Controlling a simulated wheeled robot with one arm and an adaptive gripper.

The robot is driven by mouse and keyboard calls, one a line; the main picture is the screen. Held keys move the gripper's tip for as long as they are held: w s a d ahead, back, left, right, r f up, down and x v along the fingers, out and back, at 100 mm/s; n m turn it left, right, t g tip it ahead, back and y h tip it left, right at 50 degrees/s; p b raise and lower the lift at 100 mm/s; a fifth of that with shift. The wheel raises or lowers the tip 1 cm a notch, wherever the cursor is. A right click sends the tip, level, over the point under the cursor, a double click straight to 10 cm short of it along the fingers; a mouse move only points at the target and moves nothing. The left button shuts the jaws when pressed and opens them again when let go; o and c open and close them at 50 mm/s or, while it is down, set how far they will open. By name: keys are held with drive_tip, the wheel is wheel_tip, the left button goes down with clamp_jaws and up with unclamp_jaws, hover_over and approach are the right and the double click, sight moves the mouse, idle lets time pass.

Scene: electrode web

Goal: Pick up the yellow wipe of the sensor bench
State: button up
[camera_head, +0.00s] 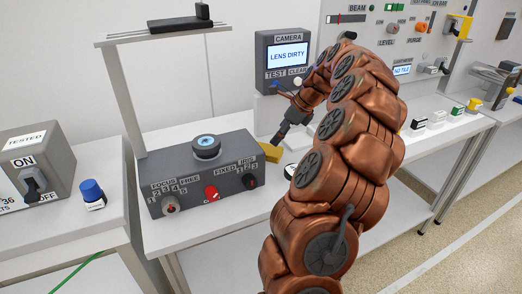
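The yellow wipe (270,153) is a small yellow patch on the white sensor bench (222,229), just behind the right end of the grey box with the lens. My copper arm curves over from the right, and my dark gripper (278,139) points down at the wipe from above right. Its tips are close to the wipe's upper edge in the picture. I cannot tell whether they touch it. The fingers are too small and dark to tell whether they are open or shut. My arm hides part of the bench to the right.
The grey box (178,186) with lens (206,146) and knobs stands left of the wipe. A camera panel (286,59) reading "LENS DIRTY" stands behind. A post carries a shelf (165,34) above. A blue-capped bottle (92,194) is at left. Small blocks (437,118) sit right.

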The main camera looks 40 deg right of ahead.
sight(268, 149)
drive_tip(key=shift+x, duration=0.95)
drive_tip(key=x, duration=0.2)
drive_tip(key=p+x, duration=0.1)
drive_tip(key=x, duration=0.1)
drive_tip(key=shift+s+a+f, duration=0.15)
drive_tip(key=shift+s+a, duration=0.05)
drive_tip(key=shift+a, duration=0.2)
drive_tip(key=shift+w+f, duration=0.15)
drive_tip(key=shift+f, duration=0.1)
drive_tip(key=shift+f, duration=0.25)
drive_tip(key=c, duration=1.1)
wheel_tip(268, 149, up, 18)
drive_tip(key=shift+r+b, duration=0.2)
drive_tip(key=shift+b, duration=0.25)
drive_tip(key=shift+a, duration=0.1)
